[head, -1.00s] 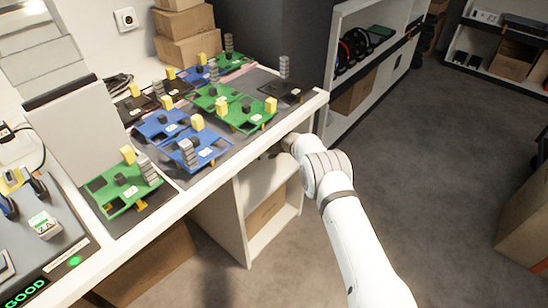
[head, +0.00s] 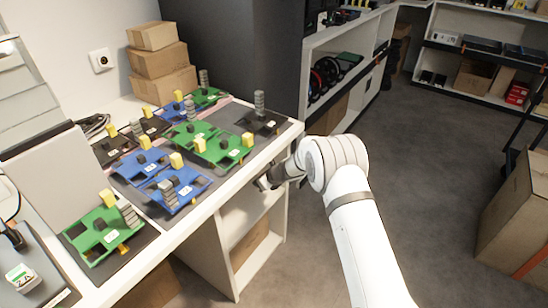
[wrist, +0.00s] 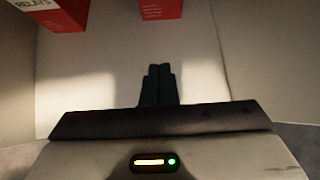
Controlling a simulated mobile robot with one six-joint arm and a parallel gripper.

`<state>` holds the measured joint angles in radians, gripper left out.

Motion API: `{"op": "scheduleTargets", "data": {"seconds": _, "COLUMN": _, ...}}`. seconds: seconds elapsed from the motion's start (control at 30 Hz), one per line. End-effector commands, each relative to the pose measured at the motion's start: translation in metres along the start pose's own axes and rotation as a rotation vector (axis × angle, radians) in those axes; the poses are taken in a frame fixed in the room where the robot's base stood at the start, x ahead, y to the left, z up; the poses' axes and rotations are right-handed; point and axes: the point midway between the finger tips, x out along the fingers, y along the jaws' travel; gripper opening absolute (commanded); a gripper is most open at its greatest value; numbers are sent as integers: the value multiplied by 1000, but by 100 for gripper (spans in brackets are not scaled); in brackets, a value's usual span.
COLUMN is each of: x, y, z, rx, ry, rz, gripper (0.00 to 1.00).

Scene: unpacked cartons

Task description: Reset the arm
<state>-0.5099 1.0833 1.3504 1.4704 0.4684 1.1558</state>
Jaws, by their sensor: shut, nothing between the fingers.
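My white arm reaches up from the bottom right of the head view. My gripper (head: 264,184) is dark and sits at the front edge of the workbench, partly hidden by the arm's wrist. In the wrist view my gripper (wrist: 158,72) shows two dark fingers pressed together with nothing between them. The fingers point over a pale shelf surface (wrist: 110,60). No object is in the gripper's hold.
The workbench (head: 204,214) carries green boards (head: 102,232), blue boards (head: 182,192) and a black board (head: 262,122). Red boxes (wrist: 160,8) stand ahead of the fingers. Grey floor (head: 430,190) is open to the right.

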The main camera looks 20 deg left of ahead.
Motion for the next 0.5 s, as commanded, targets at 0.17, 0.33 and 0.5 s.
{"op": "scheduleTargets", "data": {"seconds": 0.17, "x": -6, "y": -9, "z": -4, "rx": 4, "ry": 2, "rz": -8, "gripper": 0}}
{"op": "scheduleTargets", "data": {"seconds": 0.33, "x": -36, "y": -55, "z": -32, "rx": 18, "ry": 15, "rz": -54, "gripper": 0}}
{"op": "scheduleTargets", "data": {"seconds": 0.5, "x": -103, "y": -90, "z": -32, "rx": -80, "ry": 32, "rz": -82, "gripper": 0}}
